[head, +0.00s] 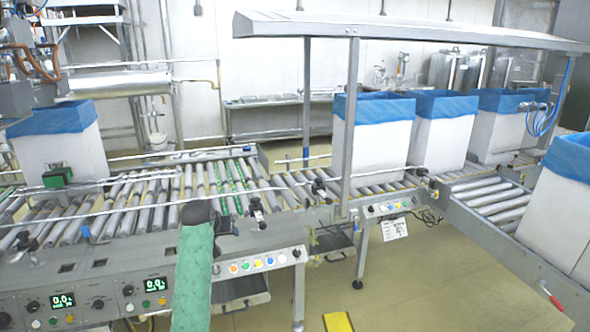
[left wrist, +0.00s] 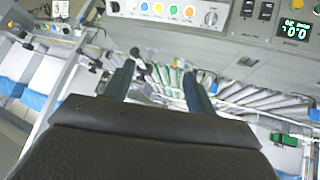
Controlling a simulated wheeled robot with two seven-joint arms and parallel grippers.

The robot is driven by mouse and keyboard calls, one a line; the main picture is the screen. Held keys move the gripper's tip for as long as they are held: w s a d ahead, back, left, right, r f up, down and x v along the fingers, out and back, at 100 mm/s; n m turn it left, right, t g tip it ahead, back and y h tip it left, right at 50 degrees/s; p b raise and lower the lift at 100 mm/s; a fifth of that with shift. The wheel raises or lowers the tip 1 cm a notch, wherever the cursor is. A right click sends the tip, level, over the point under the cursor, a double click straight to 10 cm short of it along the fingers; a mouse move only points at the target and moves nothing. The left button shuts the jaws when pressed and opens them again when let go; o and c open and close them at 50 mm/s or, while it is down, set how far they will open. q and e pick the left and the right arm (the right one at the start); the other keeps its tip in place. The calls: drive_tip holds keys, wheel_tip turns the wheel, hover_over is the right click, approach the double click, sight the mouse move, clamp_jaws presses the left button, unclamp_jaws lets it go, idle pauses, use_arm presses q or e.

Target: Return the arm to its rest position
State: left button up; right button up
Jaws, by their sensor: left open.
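My left arm (head: 193,280), in a green sleeve, rises from the bottom of the head view in front of the conveyor's control panel. My left gripper (head: 222,222) is a dark shape at its end, near the conveyor's front edge. In the left wrist view the two fingers of this gripper (left wrist: 158,85) stand apart with nothing between them. Rollers and the panel show beyond them. My right arm and gripper are in neither view.
A roller conveyor (head: 140,205) with buttons and displays runs across in front. A blue-lined white box (head: 62,155) stands on it at left. Several more blue-lined boxes (head: 375,135) stand at right under a metal canopy (head: 400,28). Open floor (head: 410,285) lies at lower right.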

use_arm(q)
drive_tip(key=s+d+r+t, duration=0.2)
drive_tip(key=s+r, duration=0.1)
drive_tip(key=r, duration=0.5)
drive_tip(key=s+d+f+m, duration=0.2)
drive_tip(key=s+d+f, duration=0.15)
drive_tip(key=s, duration=0.55)
drive_tip(key=s+d+f+g, duration=0.2)
drive_tip(key=s+f, duration=0.7)
drive_tip(key=s, duration=0.5)
drive_tip(key=s+d+f+m+g+p, duration=0.1)
drive_tip(key=s+d+f+g, duration=0.2)
drive_tip(key=s+f, duration=0.7)
drive_tip(key=s+d+f+g+p, duration=0.1)
drive_tip(key=s+d+f+g, duration=0.2)
drive_tip(key=s+f, duration=0.6)
drive_tip(key=s, duration=1.1)
drive_tip(key=shift+d+f+m+h, duration=0.15)
drive_tip(key=shift+d+m+h, duration=0.25)
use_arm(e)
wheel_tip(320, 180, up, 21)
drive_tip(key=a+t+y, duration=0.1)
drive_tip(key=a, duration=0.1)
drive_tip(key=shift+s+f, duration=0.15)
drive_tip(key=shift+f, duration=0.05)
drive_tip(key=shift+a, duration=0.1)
